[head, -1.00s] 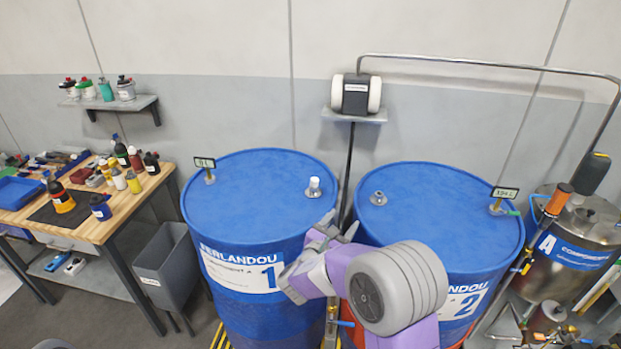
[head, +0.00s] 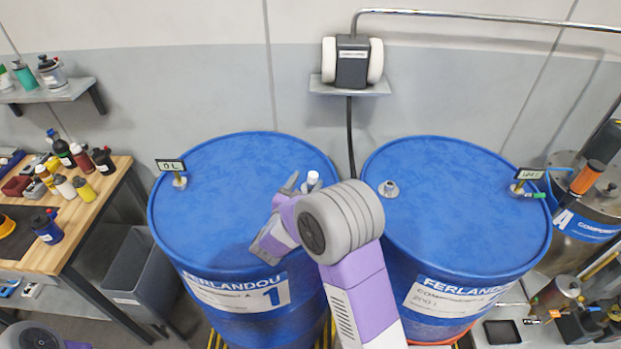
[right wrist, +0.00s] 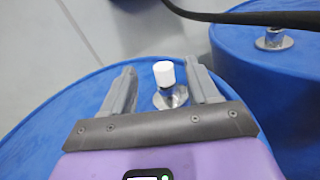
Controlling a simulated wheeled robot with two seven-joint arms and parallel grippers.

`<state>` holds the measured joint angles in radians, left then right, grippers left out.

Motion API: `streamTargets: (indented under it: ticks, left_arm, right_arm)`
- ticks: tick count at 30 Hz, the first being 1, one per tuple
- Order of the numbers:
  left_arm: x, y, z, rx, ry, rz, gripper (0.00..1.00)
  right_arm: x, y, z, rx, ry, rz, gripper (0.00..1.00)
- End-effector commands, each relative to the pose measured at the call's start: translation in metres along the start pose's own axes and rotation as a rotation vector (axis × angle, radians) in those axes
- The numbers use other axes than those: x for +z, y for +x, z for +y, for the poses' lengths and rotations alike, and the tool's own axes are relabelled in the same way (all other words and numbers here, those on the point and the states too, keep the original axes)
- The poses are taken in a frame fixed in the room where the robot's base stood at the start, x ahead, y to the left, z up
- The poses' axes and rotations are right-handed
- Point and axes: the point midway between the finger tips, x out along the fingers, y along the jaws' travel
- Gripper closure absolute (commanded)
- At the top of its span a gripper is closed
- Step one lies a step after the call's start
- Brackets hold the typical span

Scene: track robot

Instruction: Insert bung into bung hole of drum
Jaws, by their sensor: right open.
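The bung with a white cap (head: 313,178) stands upright at the metal bung hole fitting (right wrist: 172,98) on top of the blue drum marked 1 (head: 225,190). How deep it sits I cannot tell. In the right wrist view, the white cap (right wrist: 164,73) is between the tips of my open right gripper (right wrist: 160,78), with gaps on both sides. In the head view, my right gripper (head: 298,187) is low over the drum top beside the bung, partly hidden by my wrist. My left gripper is out of view; only part of that arm shows at bottom left.
A second blue drum (head: 460,200) stands at right with its own bung fitting (head: 389,189). A level gauge (head: 172,170) rises from drum 1. A wall shelf (head: 350,87) with a pipe is behind. A workbench (head: 95,210) and grey bin (head: 140,275) are at left.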

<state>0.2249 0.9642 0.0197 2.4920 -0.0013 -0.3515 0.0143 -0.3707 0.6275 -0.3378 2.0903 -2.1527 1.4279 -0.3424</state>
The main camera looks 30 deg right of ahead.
Motion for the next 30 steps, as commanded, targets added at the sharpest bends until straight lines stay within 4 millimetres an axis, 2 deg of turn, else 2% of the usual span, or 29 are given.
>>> streamTargets:
  ticks: [1, 4, 7, 14, 21, 24, 30]
  left_arm:
    - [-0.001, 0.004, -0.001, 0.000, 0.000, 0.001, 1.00]
    - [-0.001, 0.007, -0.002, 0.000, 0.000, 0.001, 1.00]
    - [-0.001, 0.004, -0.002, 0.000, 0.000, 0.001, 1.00]
    - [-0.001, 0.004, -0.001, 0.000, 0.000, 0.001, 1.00]
    - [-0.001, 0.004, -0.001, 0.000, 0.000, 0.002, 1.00]
    - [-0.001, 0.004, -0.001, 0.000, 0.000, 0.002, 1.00]
    - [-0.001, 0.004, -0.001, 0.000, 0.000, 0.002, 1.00]
  right_arm:
    - [-0.015, 0.000, -0.002, 0.000, -0.006, 0.002, 0.40]
    - [-0.033, 0.000, -0.005, 0.001, -0.004, 0.002, 0.40]
    - [-0.027, 0.017, -0.004, -0.003, 0.002, -0.001, 0.40]
    - [-0.026, 0.033, -0.004, -0.002, 0.003, -0.001, 0.40]
    - [-0.026, 0.068, -0.004, -0.001, 0.002, -0.001, 0.40]
    - [-0.026, 0.074, -0.004, 0.000, 0.001, 0.000, 0.40]
    - [-0.026, 0.075, -0.003, 0.001, 0.002, 0.000, 0.40]
